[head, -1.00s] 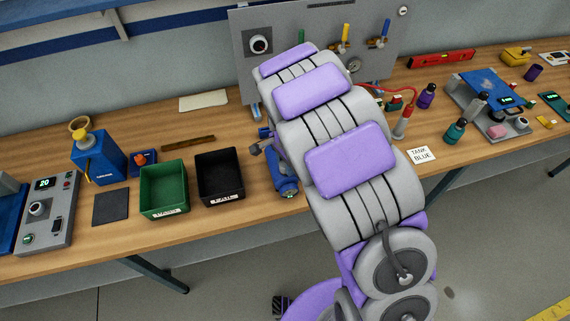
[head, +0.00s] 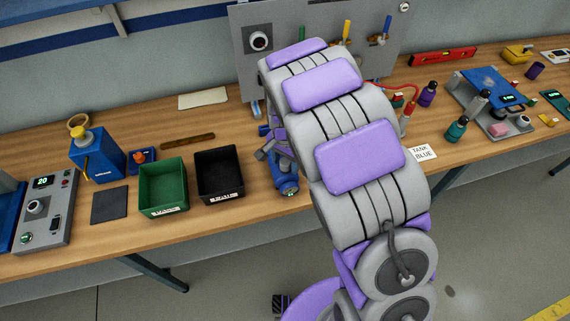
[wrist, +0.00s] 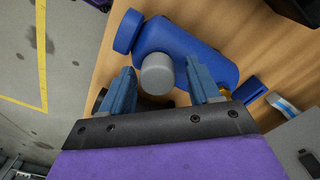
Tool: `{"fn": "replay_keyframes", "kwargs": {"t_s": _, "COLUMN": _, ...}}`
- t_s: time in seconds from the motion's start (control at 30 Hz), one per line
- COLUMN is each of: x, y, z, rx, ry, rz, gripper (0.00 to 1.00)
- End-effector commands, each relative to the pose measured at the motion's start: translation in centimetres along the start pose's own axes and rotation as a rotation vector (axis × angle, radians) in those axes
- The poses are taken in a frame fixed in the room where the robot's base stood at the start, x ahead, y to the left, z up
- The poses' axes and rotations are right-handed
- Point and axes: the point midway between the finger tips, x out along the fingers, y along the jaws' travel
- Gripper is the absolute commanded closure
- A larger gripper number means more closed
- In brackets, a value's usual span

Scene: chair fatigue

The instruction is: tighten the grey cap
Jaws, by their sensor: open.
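The grey cap (wrist: 157,74) shows in the wrist view as a short round cylinder at the side of a blue rounded body (wrist: 195,48). My gripper (wrist: 160,71) is open, with one blue-grey finger on each side of the cap. I see gaps between the fingers and the cap, and cannot tell any contact. In the head view the blue body (head: 288,187) lies near the bench's front edge, partly hidden by my arm. The cap cannot be made out there.
A black bin (head: 219,191) and a green bin (head: 163,203) stand left of the blue body on the wooden bench (head: 115,235). A grey panel with valves (head: 290,22) stands behind my arm. A "TANK BLUE" card (head: 423,152) lies to the right.

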Motion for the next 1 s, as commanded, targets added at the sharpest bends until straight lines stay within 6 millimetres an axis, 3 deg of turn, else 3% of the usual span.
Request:
{"fn": "replay_keyframes", "kwargs": {"t_s": 0.27, "x": -0.01, "y": -0.03, "z": 0.03, "rx": -0.022, "ry": 0.000, "rz": 0.000, "gripper": 0.38}}
{"fn": "replay_keyframes", "kwargs": {"t_s": 0.53, "x": 0.02, "y": -0.16, "z": 0.13, "rx": -0.309, "ry": 0.002, "rz": 0.000, "gripper": 0.38}}
{"fn": "replay_keyframes", "kwargs": {"t_s": 0.87, "x": -0.01, "y": -0.12, "z": 0.10, "rx": -0.358, "ry": 0.003, "rz": 0.001, "gripper": 0.38}}
{"fn": "replay_keyframes", "kwargs": {"t_s": 1.0, "x": 0.01, "y": -0.19, "z": 0.19, "rx": -0.469, "ry": 0.002, "rz": -0.001, "gripper": 0.38}}
